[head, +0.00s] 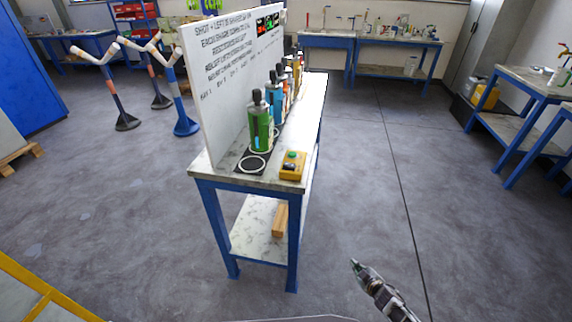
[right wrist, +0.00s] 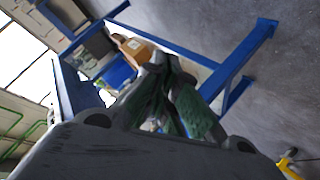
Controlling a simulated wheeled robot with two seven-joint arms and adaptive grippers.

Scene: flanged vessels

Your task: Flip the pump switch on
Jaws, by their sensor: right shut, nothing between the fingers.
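A yellow switch box (head: 293,166) with a green button on top and a dark part on its front sits at the near right corner of the narrow white table (head: 222,174). I take it to be the pump switch; whether it is on or off is too small to tell. My right gripper (head: 356,265) is over the floor, to the right of and nearer than the table, apart from the box. Its fingers (right wrist: 176,95) are shut and empty in the right wrist view. My left gripper is not in view.
Several bottles, a green one (head: 259,125) nearest, stand in a row behind the box. A white board (head: 215,85) with writing rises along the table's left side. A wooden block (head: 280,219) lies on the lower shelf. The floor (head: 390,190) right of the table is clear.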

